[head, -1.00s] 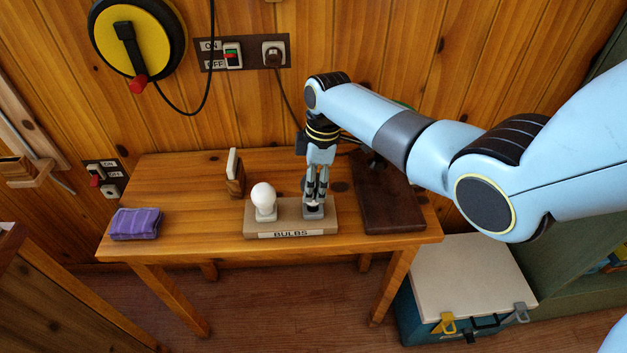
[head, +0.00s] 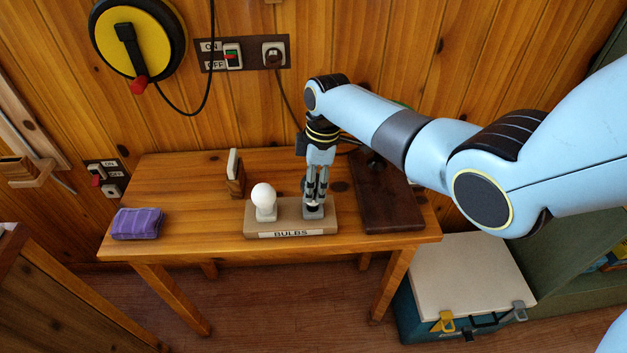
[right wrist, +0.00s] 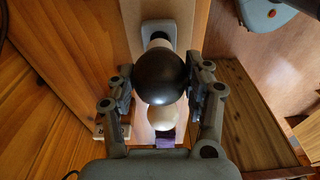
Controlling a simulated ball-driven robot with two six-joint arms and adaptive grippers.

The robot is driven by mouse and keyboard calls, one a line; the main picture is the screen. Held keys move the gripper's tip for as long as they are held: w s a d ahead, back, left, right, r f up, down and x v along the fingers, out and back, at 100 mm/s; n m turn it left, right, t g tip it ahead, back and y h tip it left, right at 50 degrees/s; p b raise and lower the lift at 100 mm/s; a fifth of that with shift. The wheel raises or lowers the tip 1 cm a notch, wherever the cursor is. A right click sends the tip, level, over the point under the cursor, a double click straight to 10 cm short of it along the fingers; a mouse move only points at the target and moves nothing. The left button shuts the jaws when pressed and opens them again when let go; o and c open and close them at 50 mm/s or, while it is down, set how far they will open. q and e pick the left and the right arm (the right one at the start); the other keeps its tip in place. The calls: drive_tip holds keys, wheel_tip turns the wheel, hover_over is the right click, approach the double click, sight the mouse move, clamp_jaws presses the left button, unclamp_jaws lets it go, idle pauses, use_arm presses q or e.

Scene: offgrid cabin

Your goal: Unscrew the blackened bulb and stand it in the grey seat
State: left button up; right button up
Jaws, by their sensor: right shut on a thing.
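The blackened bulb (right wrist: 160,76) is a dark round globe between the two fingers of my right gripper (head: 315,203). The fingers are shut on it from both sides. Its pale neck points to a grey seat (head: 314,213) at the right end of the bulb holder (head: 288,217), marked BULBS. In the head view the fingers mostly hide the bulb; I cannot tell whether its base rests in the seat. A white bulb (head: 264,196) stands upright in the holder's left seat, and shows behind the dark bulb in the right wrist view (right wrist: 162,117). My left gripper is not in view.
The holder stands near the front edge of the wooden table (head: 185,190). A purple cloth (head: 138,223) lies at the left, a small upright block (head: 236,172) stands behind the holder, and a dark brown board (head: 385,200) lies close to its right. The table's left middle is clear.

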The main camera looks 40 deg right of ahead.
idle(0.5)
drive_tip(key=shift+f+b, duration=0.85)
drive_tip(key=shift+f, duration=0.4)
drive_tip(key=o, duration=0.8)
drive_tip(key=shift+c, duration=0.2)
drive_tip(key=r, duration=0.4)
drive_tip(key=d+r, duration=0.1)
drive_tip(key=r, duration=0.7)
drive_tip(key=shift+s+d, duration=0.15)
drive_tip(key=shift+s, duration=0.2)
